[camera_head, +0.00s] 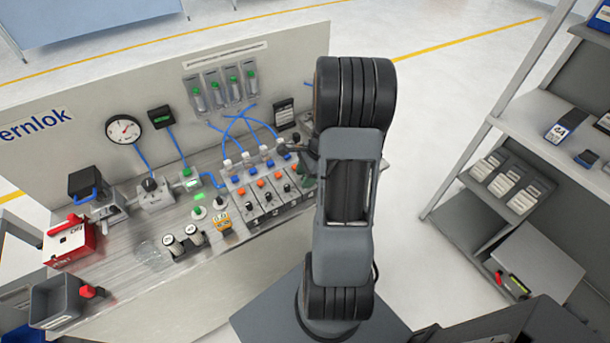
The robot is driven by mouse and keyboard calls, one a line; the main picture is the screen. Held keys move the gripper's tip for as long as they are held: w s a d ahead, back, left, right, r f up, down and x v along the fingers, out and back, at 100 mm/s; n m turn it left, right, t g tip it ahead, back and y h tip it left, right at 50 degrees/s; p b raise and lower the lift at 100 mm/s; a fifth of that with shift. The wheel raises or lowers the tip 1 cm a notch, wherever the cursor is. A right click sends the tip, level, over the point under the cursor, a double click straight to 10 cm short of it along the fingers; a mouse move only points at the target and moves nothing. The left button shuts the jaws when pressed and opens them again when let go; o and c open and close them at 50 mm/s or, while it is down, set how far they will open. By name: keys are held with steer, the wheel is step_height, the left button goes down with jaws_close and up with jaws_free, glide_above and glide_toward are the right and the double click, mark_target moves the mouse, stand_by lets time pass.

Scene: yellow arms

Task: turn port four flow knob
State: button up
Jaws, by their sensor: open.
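A row of grey valve blocks (262,188) stands on the metal bench, each with blue and orange parts on top and a small black knob in front. The rightmost block's black knob (287,187) shows close to my arm; I cannot read port numbers, so I cannot be sure it is port four. My arm stands upright just right of the row. My gripper (293,149) shows as a small dark shape at the arm's left side, by the right end of the row. It is open. Its fingertips are partly hidden by the arm, and contact with any knob cannot be told.
Blue tubes (240,124) run from the blocks to flow tubes on the back panel (290,60). A gauge (123,130), a red box (70,240) and a grey bin (60,300) are at left. Shelves (470,215) stand at right. The bench front is mostly clear.

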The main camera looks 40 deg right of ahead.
steer(key=shift+c, duration=0.3)
jaws_close()
steer(key=shift+n, duration=0.3)
steer(key=n+g, duration=0.1)
steer(key=n, duration=0.2)
steer(key=shift+n+g, duration=0.3)
steer(key=n+g, duration=0.1)
steer(key=n, duration=0.3)
steer(key=shift+w+n+g, duration=0.1)
steer(key=shift+n+g, duration=0.2)
steer(key=shift+g, duration=0.1)
steer(key=n+g+h, duration=0.1)
steer(key=n, duration=0.3)
steer(key=n+h, duration=0.1)
steer(key=n, duration=0.1)
steer(key=n+g, duration=0.1)
steer(key=n, duration=0.1)
steer(key=shift+n+h, duration=0.3)
steer(key=shift+h, duration=0.1)
steer(key=shift+n, duration=0.3)
